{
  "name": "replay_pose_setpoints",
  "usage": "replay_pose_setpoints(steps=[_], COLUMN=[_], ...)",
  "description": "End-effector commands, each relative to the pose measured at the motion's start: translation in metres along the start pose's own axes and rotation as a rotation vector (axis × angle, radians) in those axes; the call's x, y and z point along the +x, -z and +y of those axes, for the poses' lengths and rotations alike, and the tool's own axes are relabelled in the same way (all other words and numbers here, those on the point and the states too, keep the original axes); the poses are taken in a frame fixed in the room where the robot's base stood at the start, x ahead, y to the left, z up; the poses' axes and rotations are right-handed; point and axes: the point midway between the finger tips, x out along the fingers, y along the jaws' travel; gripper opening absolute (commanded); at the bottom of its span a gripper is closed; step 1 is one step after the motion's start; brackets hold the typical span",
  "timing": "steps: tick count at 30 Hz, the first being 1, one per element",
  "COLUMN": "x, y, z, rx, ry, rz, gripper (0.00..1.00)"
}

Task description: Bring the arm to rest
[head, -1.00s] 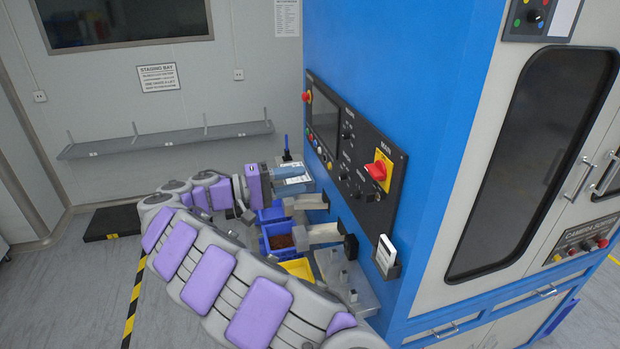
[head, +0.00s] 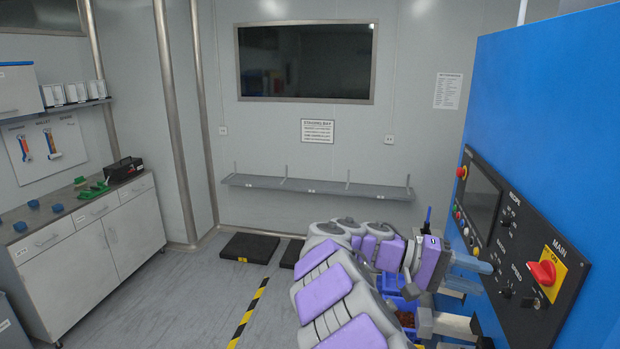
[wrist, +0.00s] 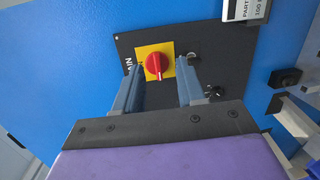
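My arm, grey with purple pads, reaches away from me at the lower right of the head view. My gripper (head: 474,264) is at its end, low in front of the blue machine (head: 545,110). In the wrist view my gripper (wrist: 160,68) shows two blue fingers apart with nothing between them. Beyond the fingers is the machine's black panel with a red rotary switch (wrist: 157,66) on a yellow plate. The same switch (head: 543,272) shows at the right of the head view. I cannot tell how far the fingers are from the panel.
Blue bins (head: 405,304) sit below my gripper beside the machine. A wall shelf (head: 315,188) and black floor mats (head: 248,248) are at the back. A white cabinet (head: 90,255) with small items stands at the left. The floor between cabinet and arm is clear.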

Motion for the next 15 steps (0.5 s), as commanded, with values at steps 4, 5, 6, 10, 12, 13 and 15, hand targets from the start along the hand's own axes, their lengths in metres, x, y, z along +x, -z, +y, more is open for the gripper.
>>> replay_pose_setpoints(steps=[4, 5, 6, 10, 12, 13, 15], x=[0.033, 0.039, 0.046, 0.062, 0.067, 0.069, 0.070], y=[-0.045, -0.054, -0.066, -0.107, -0.128, -0.137, -0.159], z=[-0.009, -0.012, -0.019, -0.043, -0.061, -0.068, -0.089], rx=[-0.020, -0.027, -0.036, -0.060, -0.076, -0.080, -0.102], ry=[0.144, 0.175, 0.221, 0.379, 0.470, 0.509, 0.603], rz=[-0.052, -0.060, -0.068, -0.081, -0.079, -0.075, -0.070], gripper=[0.39, 0.39, 0.39, 0.39, 0.39, 0.39, 0.39])
